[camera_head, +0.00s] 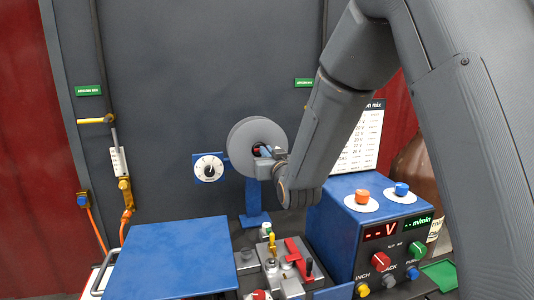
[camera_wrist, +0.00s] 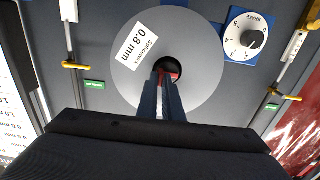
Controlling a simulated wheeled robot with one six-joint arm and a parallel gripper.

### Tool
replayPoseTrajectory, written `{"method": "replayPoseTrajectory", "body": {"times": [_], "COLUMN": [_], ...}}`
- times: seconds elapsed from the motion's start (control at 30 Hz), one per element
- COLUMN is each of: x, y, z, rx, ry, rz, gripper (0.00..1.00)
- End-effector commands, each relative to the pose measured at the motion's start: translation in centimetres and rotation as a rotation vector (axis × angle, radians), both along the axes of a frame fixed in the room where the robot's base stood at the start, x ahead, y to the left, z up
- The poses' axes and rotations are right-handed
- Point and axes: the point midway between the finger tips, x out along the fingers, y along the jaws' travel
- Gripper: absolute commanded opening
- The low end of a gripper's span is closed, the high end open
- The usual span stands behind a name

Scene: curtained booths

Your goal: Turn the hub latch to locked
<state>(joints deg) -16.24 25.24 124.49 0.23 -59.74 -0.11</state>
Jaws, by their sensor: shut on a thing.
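A grey wire spool (camera_head: 245,133) hangs on a blue stand (camera_head: 252,204) in front of the dark back panel. In the wrist view the spool (camera_wrist: 203,90) faces me with a "0.8 mm" label and a dark hole at its hub. A small red hub latch (camera_wrist: 174,76) shows in that hole, partly hidden by my fingers. It also shows as a red spot in the head view (camera_head: 257,149). My gripper (camera_head: 267,152) reaches into the hub from the right. In the wrist view its fingers (camera_wrist: 162,80) are shut on the latch. The latch's locked marking cannot be made out.
A white dial (camera_head: 208,168) stands left of the spool. A blue control box (camera_head: 345,215) with knobs is at the right. A blue flat lid (camera_head: 172,258) and a feeder mechanism with levers (camera_head: 282,264) lie below. A gas cylinder (camera_head: 408,165) is behind my arm.

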Motion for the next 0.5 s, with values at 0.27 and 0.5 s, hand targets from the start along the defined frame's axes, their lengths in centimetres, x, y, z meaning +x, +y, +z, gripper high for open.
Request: {"method": "replayPoseTrajectory", "body": {"times": [0.27,0.5], "x": [0.02,0.08], "y": [-0.04,-0.12], "z": [-0.06,-0.21], "rx": [0.042,0.177], "ry": [0.011,0.049], "rz": [0.0,0.0], "gripper": [0.0,0.0]}}
